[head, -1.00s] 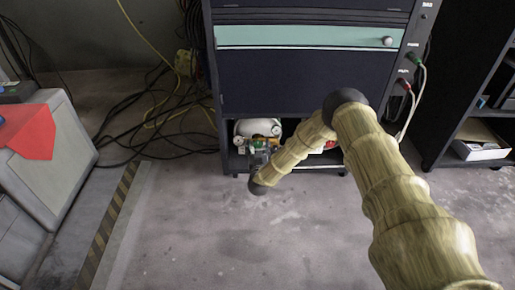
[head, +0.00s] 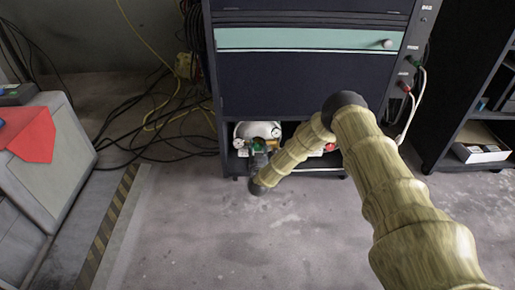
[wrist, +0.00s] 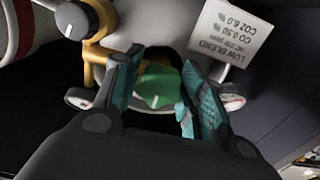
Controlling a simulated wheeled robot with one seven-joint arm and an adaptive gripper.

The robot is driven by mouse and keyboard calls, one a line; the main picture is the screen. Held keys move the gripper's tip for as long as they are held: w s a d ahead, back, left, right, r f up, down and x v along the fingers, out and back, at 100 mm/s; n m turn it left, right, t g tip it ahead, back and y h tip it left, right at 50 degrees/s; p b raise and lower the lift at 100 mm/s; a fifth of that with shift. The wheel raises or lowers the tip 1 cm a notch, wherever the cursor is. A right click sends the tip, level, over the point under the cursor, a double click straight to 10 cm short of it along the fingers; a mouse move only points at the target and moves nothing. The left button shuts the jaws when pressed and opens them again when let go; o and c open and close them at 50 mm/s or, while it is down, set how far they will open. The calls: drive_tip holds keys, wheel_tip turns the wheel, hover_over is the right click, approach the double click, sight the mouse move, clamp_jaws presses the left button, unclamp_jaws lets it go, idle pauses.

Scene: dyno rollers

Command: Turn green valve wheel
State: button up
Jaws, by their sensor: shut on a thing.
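The green valve wheel (wrist: 158,88) is a small lobed knob on the white gas cylinder (wrist: 170,22). My gripper (wrist: 163,84) has its teal-padded fingers on both sides of the wheel and is shut on it. In the head view, the cylinder (head: 269,130) lies in the low bay of the dark cabinet, and my gripper (head: 259,151) reaches in from the front. The wheel is small and partly covered there.
A brass fitting with a black knob (wrist: 72,19) and a gauge (wrist: 232,102) sit close to my fingers. A white label (wrist: 232,32) hangs from the cylinder. The dark cabinet (head: 300,85) stands above the bay. Cables (head: 150,130) lie at left; the front floor is clear.

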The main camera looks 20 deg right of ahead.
drive_tip(key=shift+r, duration=0.1)
drive_tip(key=n+p, duration=0.3)
drive_tip(key=shift+r, duration=0.15)
drive_tip(key=n+p, duration=0.2)
drive_tip(key=n, duration=0.1)
drive_tip(key=shift+n, duration=0.3)
drive_tip(key=n, duration=0.1)
drive_tip(key=n+p, duration=0.1)
drive_tip(key=n, duration=0.1)
drive_tip(key=shift+f+n, duration=0.2)
drive_tip(key=shift+n, duration=0.1)
drive_tip(key=shift+s+d+n, duration=0.1)
drive_tip(key=shift+n, duration=2)
drive_tip(key=o, duration=1)
drive_tip(key=shift+o, duration=0.2)
